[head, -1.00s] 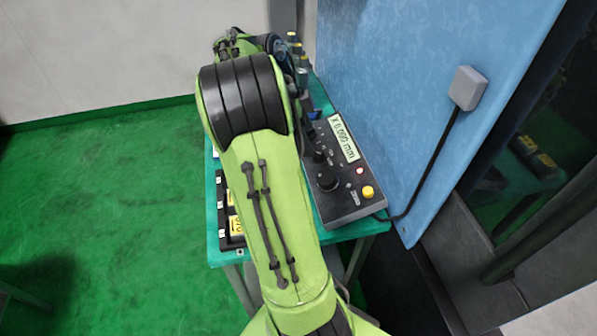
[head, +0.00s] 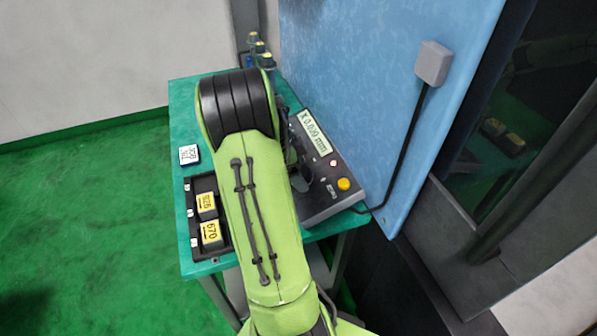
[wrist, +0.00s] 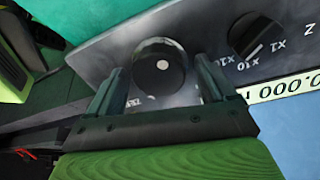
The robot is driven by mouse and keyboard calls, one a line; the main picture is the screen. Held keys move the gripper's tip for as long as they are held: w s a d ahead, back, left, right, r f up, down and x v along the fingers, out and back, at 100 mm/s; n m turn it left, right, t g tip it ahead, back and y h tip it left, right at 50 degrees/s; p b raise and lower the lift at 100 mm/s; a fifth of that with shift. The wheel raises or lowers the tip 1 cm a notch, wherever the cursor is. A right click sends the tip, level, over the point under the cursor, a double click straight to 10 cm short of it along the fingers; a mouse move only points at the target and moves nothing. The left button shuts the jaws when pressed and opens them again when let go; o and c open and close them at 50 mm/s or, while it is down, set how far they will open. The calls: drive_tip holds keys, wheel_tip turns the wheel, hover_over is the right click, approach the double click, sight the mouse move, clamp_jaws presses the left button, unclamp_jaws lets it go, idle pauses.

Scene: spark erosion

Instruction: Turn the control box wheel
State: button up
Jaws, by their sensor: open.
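The control box (head: 322,195) is a dark box with a display, a red light and a yellow button. It stands at the right side of the green table. Its round black wheel (wrist: 158,62) with a pale dot shows in the wrist view, within a grey ring; my arm hides it in the head view. My gripper (wrist: 160,76) is open, with one finger at each side of the wheel. A gap shows between each finger and the black part; contact with the ring cannot be told.
A smaller selector knob (wrist: 257,37) sits close to the right finger. The blue panel (head: 375,80) rises right beside the box. A black tray (head: 208,232) with yellow-labelled blocks and a white-labelled block (head: 189,154) lie on the table (head: 183,95). A cable (head: 400,160) runs behind the box.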

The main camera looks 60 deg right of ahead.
drive_tip(key=c, duration=0.9)
drive_tip(key=shift+c, duration=0.2)
drive_tip(key=shift+n, duration=0.3)
drive_tip(key=n+p, duration=0.1)
drive_tip(key=n, duration=0.4)
drive_tip(key=shift+a, duration=0.1)
drive_tip(key=n, duration=0.3)
drive_tip(key=n+p, duration=0.1)
drive_tip(key=n, duration=0.2)
drive_tip(key=shift+g+h, duration=0.3)
drive_tip(key=shift+h, duration=0.1)
